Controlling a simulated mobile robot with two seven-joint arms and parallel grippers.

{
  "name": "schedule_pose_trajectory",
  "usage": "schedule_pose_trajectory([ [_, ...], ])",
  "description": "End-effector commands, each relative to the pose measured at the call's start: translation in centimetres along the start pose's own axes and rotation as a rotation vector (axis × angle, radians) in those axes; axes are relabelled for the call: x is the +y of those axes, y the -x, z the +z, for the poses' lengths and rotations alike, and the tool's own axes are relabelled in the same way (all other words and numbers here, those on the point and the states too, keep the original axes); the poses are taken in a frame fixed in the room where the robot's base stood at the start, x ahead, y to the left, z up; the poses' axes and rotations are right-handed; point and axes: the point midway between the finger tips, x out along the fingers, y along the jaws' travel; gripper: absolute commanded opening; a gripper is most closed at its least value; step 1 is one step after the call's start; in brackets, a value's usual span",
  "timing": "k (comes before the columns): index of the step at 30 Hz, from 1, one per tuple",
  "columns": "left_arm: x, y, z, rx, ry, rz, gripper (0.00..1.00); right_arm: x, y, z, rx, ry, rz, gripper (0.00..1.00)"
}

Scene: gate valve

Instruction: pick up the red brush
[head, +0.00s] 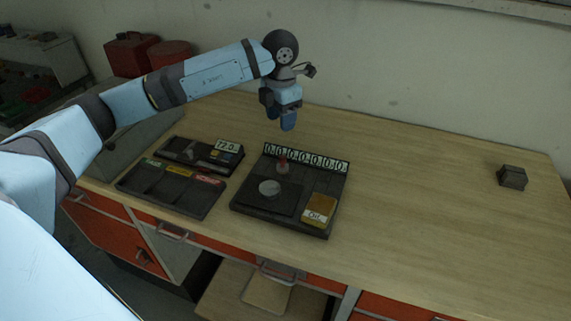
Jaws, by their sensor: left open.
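A small red upright thing (283,161), which looks like the red brush, stands at the back of a dark tray (240,206) on the wooden workbench. It is small and dim, so its bristles cannot be made out. My left gripper (288,127) points down above the bench, just behind and above the tray. It is open, with nothing seen between its fingers, and is apart from the red thing. The gap between the fingers is hard to see from this side. My right gripper is out of view.
A small dark block (512,177) sits far right. The bench's right half (430,210) is mostly clear.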

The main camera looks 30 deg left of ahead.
Motion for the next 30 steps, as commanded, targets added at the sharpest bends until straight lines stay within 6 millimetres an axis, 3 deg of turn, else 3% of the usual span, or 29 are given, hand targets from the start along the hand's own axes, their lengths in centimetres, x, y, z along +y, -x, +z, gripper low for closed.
schedule_pose_trajectory([
  [10, -0.1, -6.3, -0.1, 0.004, -0.001, -0.001, 0.51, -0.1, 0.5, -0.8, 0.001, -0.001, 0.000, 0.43],
  [30, -0.6, -13.1, 0.0, 0.001, -0.002, -0.001, 0.51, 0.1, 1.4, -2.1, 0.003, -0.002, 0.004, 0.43],
])
